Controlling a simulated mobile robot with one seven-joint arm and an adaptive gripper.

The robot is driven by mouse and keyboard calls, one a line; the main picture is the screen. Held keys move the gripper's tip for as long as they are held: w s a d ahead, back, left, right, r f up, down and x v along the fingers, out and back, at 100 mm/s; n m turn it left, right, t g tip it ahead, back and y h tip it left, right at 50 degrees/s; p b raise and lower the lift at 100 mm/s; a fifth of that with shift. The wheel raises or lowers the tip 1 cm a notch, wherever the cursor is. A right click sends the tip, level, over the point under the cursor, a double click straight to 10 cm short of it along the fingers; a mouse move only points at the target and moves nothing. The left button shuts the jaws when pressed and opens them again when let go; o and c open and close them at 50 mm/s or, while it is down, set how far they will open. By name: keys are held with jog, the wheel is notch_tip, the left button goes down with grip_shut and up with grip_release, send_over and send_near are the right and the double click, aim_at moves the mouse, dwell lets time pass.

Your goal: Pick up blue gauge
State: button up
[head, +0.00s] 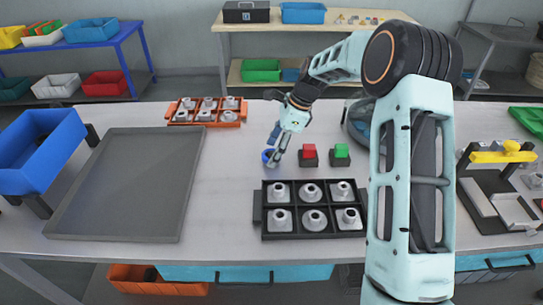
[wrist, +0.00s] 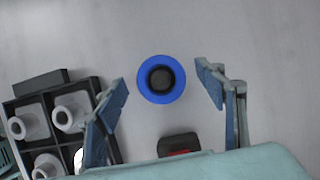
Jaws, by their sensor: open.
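The blue gauge (wrist: 145,84) is a blue ring with a dark round centre, seen from above in the wrist view. In the head view the blue gauge (head: 267,154) stands on the table, partly hidden by my gripper. My gripper (wrist: 160,96) is open and empty, with one finger on each side of the gauge in the picture. The fingers look apart from it. In the head view my gripper (head: 279,150) points down over the gauge.
A black tray (head: 258,214) of grey fittings stands in front. An orange tray (head: 180,122) is behind left.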

jog(key=shift+a+f, duration=0.15)
jog(key=shift+f, duration=0.15)
jog(key=shift+c, duration=0.5)
jog(key=c, duration=1.4)
jog(key=shift+o, duration=0.2)
jog(key=shift+r, duration=0.15)
jog(key=shift+r, duration=0.2)
notch_tip(320, 180, up, 3)
jog(key=shift+s+b, duration=0.15)
jog(key=shift+b, duration=0.15)
jog(key=s+d+r+b, duration=0.1)
jog(key=s+d+r, duration=0.3)
jog(key=s+r, duration=0.5)
jog(key=s, duration=0.4)
jog(key=shift+r+b, duration=0.2)
jog(key=shift+b, duration=0.1)
